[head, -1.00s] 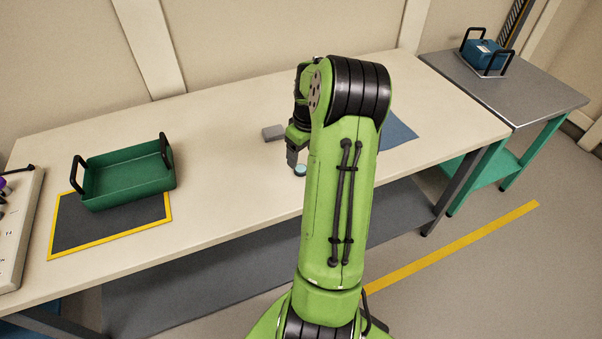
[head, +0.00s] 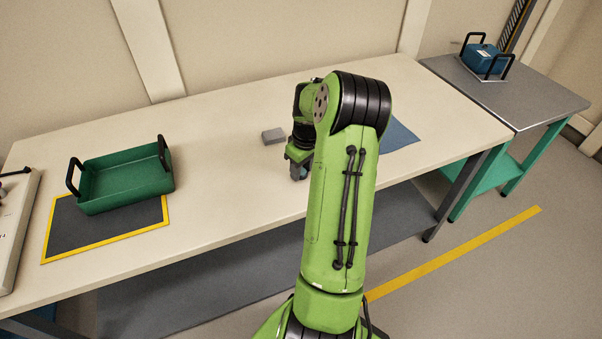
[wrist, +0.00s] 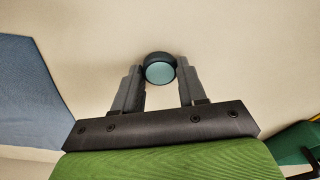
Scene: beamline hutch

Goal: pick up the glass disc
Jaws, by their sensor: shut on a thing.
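The glass disc (wrist: 160,71) is a pale blue-green round in a dark rim, seen in the wrist view between the tips of my gripper (wrist: 160,85). Both fingers press against its sides, so my gripper is shut on it. In the head view my gripper (head: 297,172) points down over the front part of the bench, just left of my arm. The disc is hidden or too small to make out there. I cannot tell whether it touches the bench top.
A green tray (head: 125,183) with black handles stands on a yellow-edged dark mat (head: 60,240) at the left of the bench (head: 225,205). A small grey block (head: 273,136) lies behind my gripper. A blue mat (head: 400,137) lies to the right.

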